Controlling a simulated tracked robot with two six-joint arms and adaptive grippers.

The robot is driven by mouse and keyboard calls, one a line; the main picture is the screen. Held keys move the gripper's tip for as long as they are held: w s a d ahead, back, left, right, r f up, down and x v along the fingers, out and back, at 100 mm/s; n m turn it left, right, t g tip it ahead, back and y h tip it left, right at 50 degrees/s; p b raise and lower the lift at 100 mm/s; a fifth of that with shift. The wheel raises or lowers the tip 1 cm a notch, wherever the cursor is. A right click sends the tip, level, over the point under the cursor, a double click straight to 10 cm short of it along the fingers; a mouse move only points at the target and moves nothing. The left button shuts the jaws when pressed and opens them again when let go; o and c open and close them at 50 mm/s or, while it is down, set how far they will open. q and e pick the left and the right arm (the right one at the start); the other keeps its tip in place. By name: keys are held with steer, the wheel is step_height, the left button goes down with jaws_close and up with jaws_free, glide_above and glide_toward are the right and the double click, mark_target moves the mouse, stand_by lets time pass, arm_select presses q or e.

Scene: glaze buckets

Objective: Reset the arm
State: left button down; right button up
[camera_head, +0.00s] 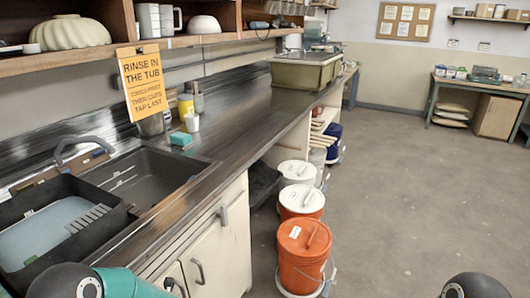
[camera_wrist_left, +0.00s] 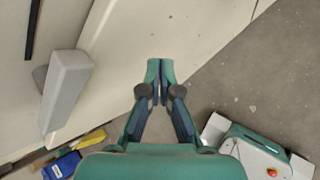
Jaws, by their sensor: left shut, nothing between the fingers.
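My left gripper (camera_wrist_left: 160,80) shows in the left wrist view with its teal and dark fingertips together. It is shut with nothing between the fingers. Behind it are a pale cabinet front (camera_wrist_left: 135,50) and the grey floor (camera_wrist_left: 235,85); its exact distance from the cabinet is unclear. In the head view only teal and dark parts of my arm show at the bottom left, below the sink, and a dark rounded part of mine shows at the bottom right. Neither gripper's fingers show there.
A metal counter (camera_head: 255,115) with a sink (camera_head: 145,180) and a black tub (camera_head: 55,225) runs along the left. The floor (camera_head: 420,190) to the right is open.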

arm_select(q)
steer(key=s+d+f+m+g+h, duration=0.1)
steer(key=s+d+m, duration=0.5)
steer(key=m, duration=0.6)
steer(key=s+d+f+m+g+h, duration=0.1)
steer(key=s+d+f+m+h, duration=0.2)
steer(key=s+d+m+h, duration=0.3)
steer(key=s+d+f+m+g+h, duration=0.1)
steer(key=s+d+f+m+h, duration=0.2)
steer(key=m, duration=1.4)
steer(key=s+d+h+p, duration=0.1)
steer(key=s+d, duration=0.3)
steer(key=s, duration=0.3)
steer(key=shift+s+m, duration=0.3)
steer(key=shift+m, duration=0.1)
